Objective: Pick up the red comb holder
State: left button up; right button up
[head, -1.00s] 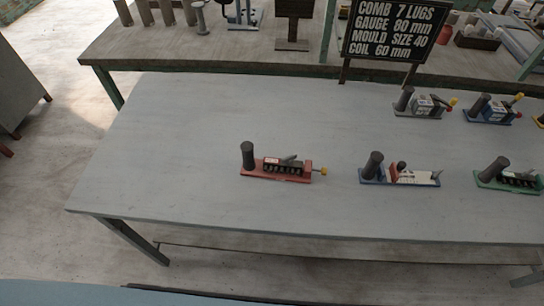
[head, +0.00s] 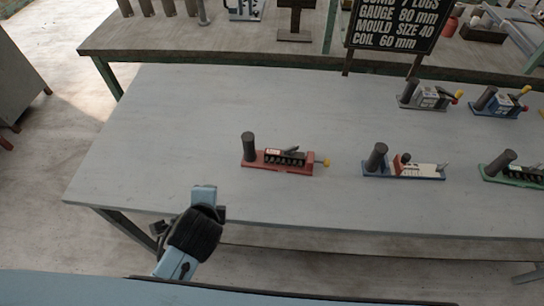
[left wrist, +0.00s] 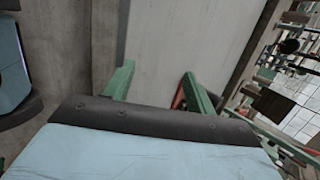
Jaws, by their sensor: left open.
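The red comb holder (head: 280,168) lies on the grey table, left of the other holders. It has a red base, a dark upright cylinder at its left end, a row of black lugs and a yellow knob at its right end. My left arm rises from the bottom of the head view, in front of and left of the red holder, apart from it. My left gripper (left wrist: 158,70) shows in the left wrist view with two green fingers spread apart and nothing visible between them. Its fingers are not clear in the head view. My right gripper is not in view.
A blue holder (head: 405,174) and a green holder (head: 515,175) stand to the right on the table (head: 150,130). A grey holder (head: 428,98) and another blue one (head: 497,107) are behind. A sign (head: 395,25) stands at the back. The table's left part is clear.

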aim_at(249, 146)
pick_arm(q)
jog(key=w+d+m, duration=0.1)
jog(key=m, duration=0.1)
jog(key=w+d+r+m+t, duration=0.1)
jog(key=w+m, duration=0.1)
jog(key=w+d+m+t, duration=0.1)
jog(key=m, duration=0.1)
jog(key=shift+w+r+m, duration=0.15)
jog(key=shift+r+m, duration=0.15)
jog(key=shift+m, duration=0.1)
jog(key=w+d+r+m+t, duration=0.25)
jog(key=w+d+m, duration=0.3)
jog(key=m, duration=0.45)
jog(key=shift+t, duration=0.55)
jog(key=x, duration=0.2)
jog(key=b+x, duration=0.1)
jog(key=x, duration=0.4)
jog(key=shift+f+b, duration=0.3)
jog(key=b+x, duration=0.1)
jog(key=x, duration=0.4)
jog(key=shift+f, duration=0.1)
grip_shut()
